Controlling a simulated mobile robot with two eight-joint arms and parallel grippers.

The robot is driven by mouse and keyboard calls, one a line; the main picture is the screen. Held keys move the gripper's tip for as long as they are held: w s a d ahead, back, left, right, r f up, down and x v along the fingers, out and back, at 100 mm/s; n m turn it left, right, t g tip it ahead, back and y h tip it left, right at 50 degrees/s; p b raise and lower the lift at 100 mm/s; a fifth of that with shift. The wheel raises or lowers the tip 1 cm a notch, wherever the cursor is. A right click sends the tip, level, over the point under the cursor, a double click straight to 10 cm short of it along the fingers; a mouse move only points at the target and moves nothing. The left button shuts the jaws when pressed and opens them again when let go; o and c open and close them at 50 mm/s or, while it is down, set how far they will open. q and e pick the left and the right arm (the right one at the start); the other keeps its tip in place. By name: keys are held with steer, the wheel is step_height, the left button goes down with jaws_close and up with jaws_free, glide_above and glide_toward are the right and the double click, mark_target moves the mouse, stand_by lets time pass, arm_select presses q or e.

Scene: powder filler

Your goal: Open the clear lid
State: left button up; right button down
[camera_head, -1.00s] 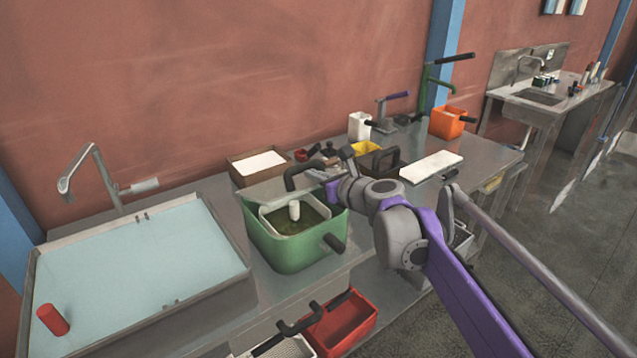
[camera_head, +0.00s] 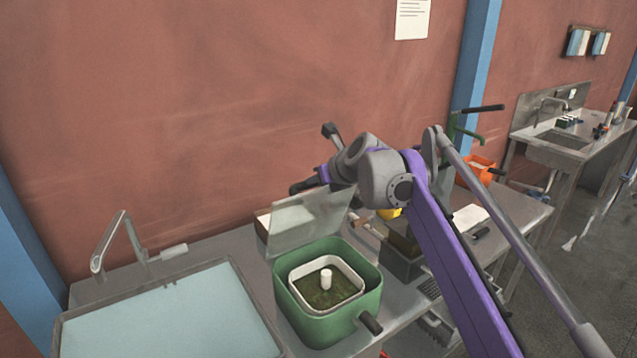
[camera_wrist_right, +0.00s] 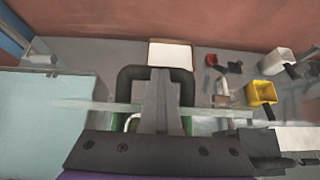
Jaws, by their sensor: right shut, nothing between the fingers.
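The clear lid (camera_head: 310,220) stands raised and tilted at the back edge of the green box (camera_head: 338,318). The box's open top shows a white inner tub (camera_head: 293,277) with dark green contents and a white post (camera_head: 326,279). My right gripper (camera_head: 318,179) is at the lid's upper edge, by the black handle (camera_head: 300,187). In the right wrist view, its shut fingers (camera_wrist_right: 159,78) reach inside the arch of the black handle (camera_wrist_right: 128,82), with nothing between them. The lid shows there nearly edge-on (camera_wrist_right: 85,105). My left gripper is not in view.
Behind the lid is a box with a white top (camera_wrist_right: 170,54). To the right are a yellow container (camera_wrist_right: 260,92) and a white slab (camera_head: 470,217).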

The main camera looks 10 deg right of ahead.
steer(key=shift+w+a+r+p, duration=0.1)
steer(key=shift+w+a+p, duration=0.1)
steer(key=shift+w, duration=0.4)
steer(key=shift+w+a+r+p, duration=0.1)
steer(key=shift+w+a, duration=0.1)
steer(key=shift+w, duration=0.35)
steer(key=shift+s, duration=0.15)
